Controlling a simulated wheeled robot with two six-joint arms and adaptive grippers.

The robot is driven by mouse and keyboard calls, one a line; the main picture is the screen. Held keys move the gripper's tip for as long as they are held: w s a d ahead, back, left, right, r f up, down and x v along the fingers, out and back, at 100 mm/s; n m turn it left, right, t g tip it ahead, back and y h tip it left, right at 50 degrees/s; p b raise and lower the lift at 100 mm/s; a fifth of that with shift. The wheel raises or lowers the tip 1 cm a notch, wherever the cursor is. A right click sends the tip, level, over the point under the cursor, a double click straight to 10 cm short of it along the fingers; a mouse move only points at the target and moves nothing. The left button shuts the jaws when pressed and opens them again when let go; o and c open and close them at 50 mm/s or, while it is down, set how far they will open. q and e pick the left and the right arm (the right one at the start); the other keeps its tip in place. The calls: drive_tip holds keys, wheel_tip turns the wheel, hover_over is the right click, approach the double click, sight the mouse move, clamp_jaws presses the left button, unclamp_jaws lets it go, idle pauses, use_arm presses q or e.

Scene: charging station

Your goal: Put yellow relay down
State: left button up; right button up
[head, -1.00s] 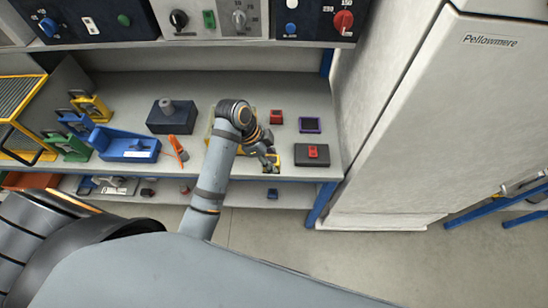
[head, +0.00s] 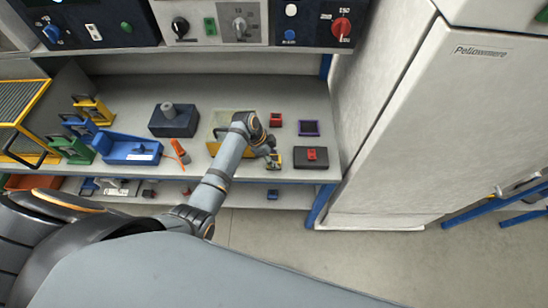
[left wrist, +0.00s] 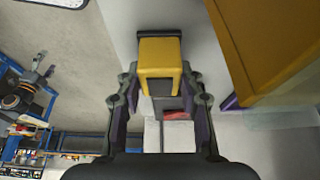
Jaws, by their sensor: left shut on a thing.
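The yellow relay (head: 273,160) is a small yellow block with a dark end, at the shelf's front between the yellow bin and a dark box. It also shows large in the left wrist view (left wrist: 160,57). My left gripper (head: 271,157) is shut on it, with the dark fingers on either side of the block in the wrist view (left wrist: 160,88). I cannot tell whether the relay touches the shelf surface. A small dark forked shape at the left of the wrist view looks like my right gripper (left wrist: 38,78); its fingers are too small to judge.
The dark box with a red part (head: 311,158) lies just right of the relay. A red block (head: 276,120) and a purple-edged tray (head: 309,128) sit behind. The yellow bin (head: 218,124) is left, partly behind my arm. A white cabinet (head: 395,130) bounds the right.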

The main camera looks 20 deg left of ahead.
use_arm(q)
drive_tip(key=shift+f, duration=0.15)
drive_tip(key=o, duration=1.2)
drive_tip(key=b+v, duration=0.1)
drive_tip(key=v, duration=1.1)
drive_tip(key=shift+s, duration=0.15)
